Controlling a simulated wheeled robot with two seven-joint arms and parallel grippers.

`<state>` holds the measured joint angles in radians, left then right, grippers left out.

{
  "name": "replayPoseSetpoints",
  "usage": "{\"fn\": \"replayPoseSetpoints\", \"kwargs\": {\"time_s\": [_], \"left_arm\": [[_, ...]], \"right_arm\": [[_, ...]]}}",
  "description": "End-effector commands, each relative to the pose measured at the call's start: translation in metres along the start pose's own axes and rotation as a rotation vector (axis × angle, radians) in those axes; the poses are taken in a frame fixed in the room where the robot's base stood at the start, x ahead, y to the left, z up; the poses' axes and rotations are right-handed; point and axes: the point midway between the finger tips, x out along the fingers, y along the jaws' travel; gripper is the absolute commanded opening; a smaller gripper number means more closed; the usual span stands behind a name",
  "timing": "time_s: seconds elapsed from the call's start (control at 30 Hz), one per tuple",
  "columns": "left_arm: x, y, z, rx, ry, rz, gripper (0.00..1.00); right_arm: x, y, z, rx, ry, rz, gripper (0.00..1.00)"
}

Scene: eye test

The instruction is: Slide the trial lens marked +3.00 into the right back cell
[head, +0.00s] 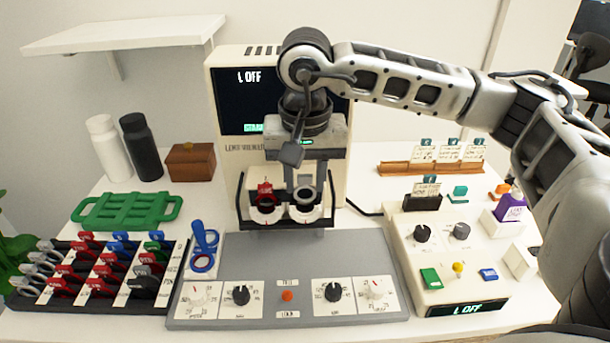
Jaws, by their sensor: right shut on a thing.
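My right gripper (306,180) comes down from above in front of the lens-viewing machine (222,110) and is shut on a grey-rimmed trial lens (304,196). The lens is at the right side of the black holder (285,224), over or in its right cell; I cannot tell how deep it sits or whether it is in the back cell. Its marking is not readable. A red-tabbed lens (265,195) stands in the holder's left side. The gripper hides part of the machine and its screen. My left gripper is not in view.
A lens rack (95,270) with red, blue, green and grey lenses stands at the left. A green tray (125,210), a blue-handled ring tool (203,245) and a grey control panel (290,255) lie near. A white control box (445,255) is at the right.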

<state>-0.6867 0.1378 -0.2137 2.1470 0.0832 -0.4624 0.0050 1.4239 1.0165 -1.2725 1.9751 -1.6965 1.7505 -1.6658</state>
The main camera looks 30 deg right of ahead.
Motion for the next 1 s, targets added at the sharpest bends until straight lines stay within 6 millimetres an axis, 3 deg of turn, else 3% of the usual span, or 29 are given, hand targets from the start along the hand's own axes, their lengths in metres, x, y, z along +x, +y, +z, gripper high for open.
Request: {"fn": "replayPoseSetpoints", "kwargs": {"time_s": [0.47, 0.77, 0.8, 0.87, 1.0], "left_arm": [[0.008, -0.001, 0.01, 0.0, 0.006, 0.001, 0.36], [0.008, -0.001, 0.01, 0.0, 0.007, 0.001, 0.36], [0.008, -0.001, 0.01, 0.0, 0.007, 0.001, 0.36], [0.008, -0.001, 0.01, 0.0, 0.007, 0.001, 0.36], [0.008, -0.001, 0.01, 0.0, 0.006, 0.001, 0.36]], "right_arm": [[0.016, 0.0, 0.002, 0.0, 0.0, 0.0, 0.12], [0.016, 0.0, 0.002, 0.0, -0.001, 0.001, 0.12], [0.016, 0.0, 0.002, 0.0, -0.001, 0.001, 0.39], [0.016, 0.0, 0.002, 0.0, -0.001, 0.001, 0.55], [0.016, 0.0, 0.002, 0.0, -0.001, 0.0, 0.58]]}}
